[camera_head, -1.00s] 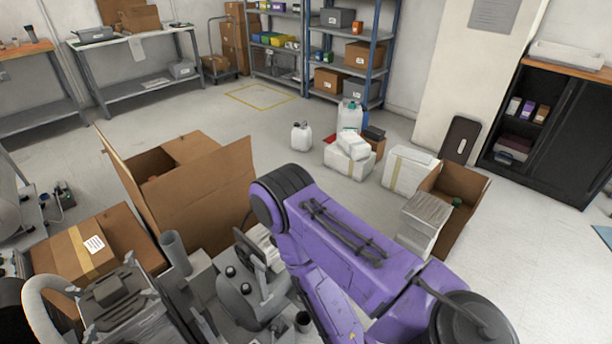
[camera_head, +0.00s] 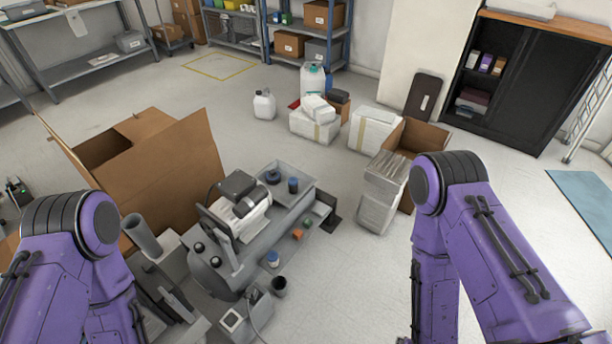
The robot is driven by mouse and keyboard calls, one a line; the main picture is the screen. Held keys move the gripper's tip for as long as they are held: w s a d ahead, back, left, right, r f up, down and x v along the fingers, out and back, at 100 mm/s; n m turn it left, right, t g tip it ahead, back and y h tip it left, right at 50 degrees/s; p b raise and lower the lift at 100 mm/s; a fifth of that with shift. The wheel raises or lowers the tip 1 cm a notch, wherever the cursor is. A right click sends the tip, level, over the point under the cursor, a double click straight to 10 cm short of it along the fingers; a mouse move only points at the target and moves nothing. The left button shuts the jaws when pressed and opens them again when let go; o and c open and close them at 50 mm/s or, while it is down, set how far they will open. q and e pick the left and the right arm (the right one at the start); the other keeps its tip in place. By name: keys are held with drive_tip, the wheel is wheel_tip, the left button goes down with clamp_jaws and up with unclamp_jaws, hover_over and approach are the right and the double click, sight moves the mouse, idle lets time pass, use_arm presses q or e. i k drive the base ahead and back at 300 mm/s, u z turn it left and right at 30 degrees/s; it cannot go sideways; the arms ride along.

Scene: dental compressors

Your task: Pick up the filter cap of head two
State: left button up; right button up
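A grey dental compressor (camera_head: 217,272) with a rounded tank stands at the lower middle. A dark motor or pump block (camera_head: 237,186) with a pale finned body (camera_head: 244,220) sits on top of it. Two dark blue round caps, one (camera_head: 273,176) beside the block and one (camera_head: 293,185) farther right, are at a grey tray (camera_head: 309,175). A smaller blue-topped part (camera_head: 272,259) is nearer me. I cannot tell which is the filter cap of head two. My purple arms show at the left and right. Both grippers are out of view below the frame.
An orange part (camera_head: 298,234) and a dark cup (camera_head: 279,286) are near the compressor. A large open cardboard box (camera_head: 160,170) stands behind left. White boxes (camera_head: 376,130) and an open carton (camera_head: 418,136) stand behind right. Floor between compressor and right arm is clear.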

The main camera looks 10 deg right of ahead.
sight(273, 177)
drive_tip(key=u, duration=3.95)
drive_tip(key=k, duration=1.7)
drive_tip(key=z, duration=2.6)
drive_tip(key=i, duration=0.1)
drive_tip(key=u, duration=0.2)
